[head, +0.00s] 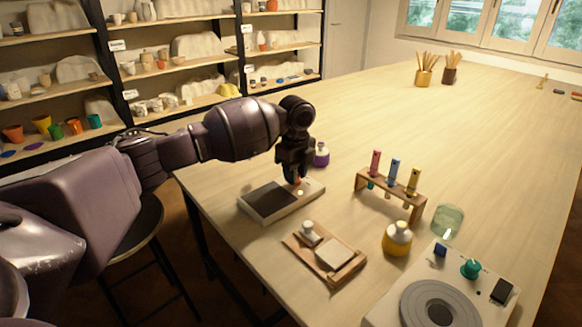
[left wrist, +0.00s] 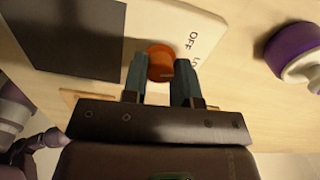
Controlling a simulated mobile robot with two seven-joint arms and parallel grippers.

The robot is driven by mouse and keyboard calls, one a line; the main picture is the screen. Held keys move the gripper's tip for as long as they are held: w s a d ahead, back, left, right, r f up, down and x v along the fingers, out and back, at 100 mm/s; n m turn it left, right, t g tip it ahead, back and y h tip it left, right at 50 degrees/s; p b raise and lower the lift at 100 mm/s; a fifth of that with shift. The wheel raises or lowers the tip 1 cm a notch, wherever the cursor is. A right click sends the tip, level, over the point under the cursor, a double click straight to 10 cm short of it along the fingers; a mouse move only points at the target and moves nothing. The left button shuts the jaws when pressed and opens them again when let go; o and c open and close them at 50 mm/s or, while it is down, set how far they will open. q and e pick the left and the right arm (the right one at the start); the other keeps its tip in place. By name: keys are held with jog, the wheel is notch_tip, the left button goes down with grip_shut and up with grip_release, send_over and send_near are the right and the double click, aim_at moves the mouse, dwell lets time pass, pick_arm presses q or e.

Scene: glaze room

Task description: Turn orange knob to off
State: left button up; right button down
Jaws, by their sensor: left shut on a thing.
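The orange knob (left wrist: 161,63) sits on a pale panel (left wrist: 205,28) with a dark square plate, seen in the left wrist view. The word OFF is printed beside the knob, with another label partly cut off. My left gripper (left wrist: 161,75) is shut on the orange knob, one finger on each side. In the head view the panel (head: 309,189) lies flat near the table's left edge, and my left gripper (head: 296,178) points down at its far end, hiding most of the knob. Which way the knob points is not clear. My right gripper is not in view.
A purple bottle (head: 321,155) stands just behind the gripper. A tube rack (head: 391,194), yellow bottle (head: 397,239), glass jar (head: 448,220), wooden tray (head: 324,254) and a device with a round plate (head: 383,307) stand to the right. The far table is mostly clear.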

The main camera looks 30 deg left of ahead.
pick_arm(q)
jog(key=n+p, duration=0.3)
jog(key=p, duration=0.1)
jog(key=shift+r+n, duration=0.4)
jog(key=shift+n+p, duration=0.4)
jog(key=n+p, duration=0.2)
jog(key=shift+f+p, duration=0.25)
jog(key=shift+p, duration=0.1)
jog(key=shift+f+n+p, duration=0.15)
jog(key=shift+n+p, duration=0.3)
jog(key=shift+n, duration=0.35)
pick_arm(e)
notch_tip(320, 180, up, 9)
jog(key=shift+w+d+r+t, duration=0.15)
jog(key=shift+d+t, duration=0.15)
pick_arm(q)
jog(key=o, duration=0.9)
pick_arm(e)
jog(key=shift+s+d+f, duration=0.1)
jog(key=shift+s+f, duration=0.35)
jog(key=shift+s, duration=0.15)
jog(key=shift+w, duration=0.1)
